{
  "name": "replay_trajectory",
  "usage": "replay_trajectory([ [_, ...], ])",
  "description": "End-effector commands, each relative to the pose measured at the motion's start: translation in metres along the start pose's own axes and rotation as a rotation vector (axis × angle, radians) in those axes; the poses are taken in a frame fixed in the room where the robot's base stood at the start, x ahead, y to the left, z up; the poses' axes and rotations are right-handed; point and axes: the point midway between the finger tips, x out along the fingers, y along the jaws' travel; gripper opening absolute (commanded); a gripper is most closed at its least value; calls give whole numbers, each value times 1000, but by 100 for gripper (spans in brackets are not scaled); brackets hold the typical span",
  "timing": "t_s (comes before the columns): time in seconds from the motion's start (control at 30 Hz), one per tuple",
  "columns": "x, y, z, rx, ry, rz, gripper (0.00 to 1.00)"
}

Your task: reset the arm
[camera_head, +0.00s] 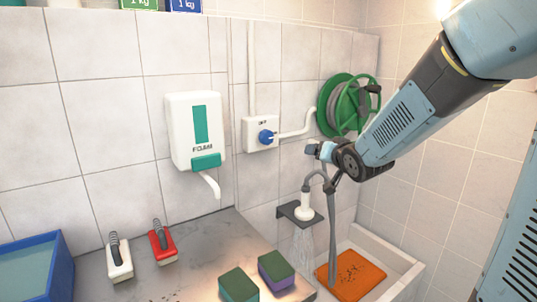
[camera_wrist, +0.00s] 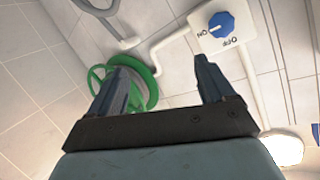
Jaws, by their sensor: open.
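My arm reaches in from the upper right in the head view.
A shower head (camera_head: 305,206) on a dark bracket sprays water down. An orange towel (camera_head: 352,276) lies in the pale tub (camera_head: 398,262). A foam dispenser (camera_head: 195,130) hangs left. Two brushes, white (camera_head: 119,262) and red (camera_head: 163,246), and two sponges (camera_head: 275,268) sit on the counter.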

Motion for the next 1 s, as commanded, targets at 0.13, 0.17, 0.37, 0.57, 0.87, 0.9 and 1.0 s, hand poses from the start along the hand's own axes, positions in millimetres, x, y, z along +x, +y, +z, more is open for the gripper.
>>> replay_trajectory([
  [0.13,-40,15,-5,-72,-73,130,82],
  [0.17,-48,18,-5,-83,-92,155,82],
  [0.37,-110,35,4,-140,-237,287,82],
  [0.57,-178,42,23,-172,-407,355,82],
  [0.87,-268,38,61,-191,-651,339,82],
  [0.9,-276,37,65,-191,-672,332,82],
  [1.0,-288,35,71,-195,-707,320,82],
])
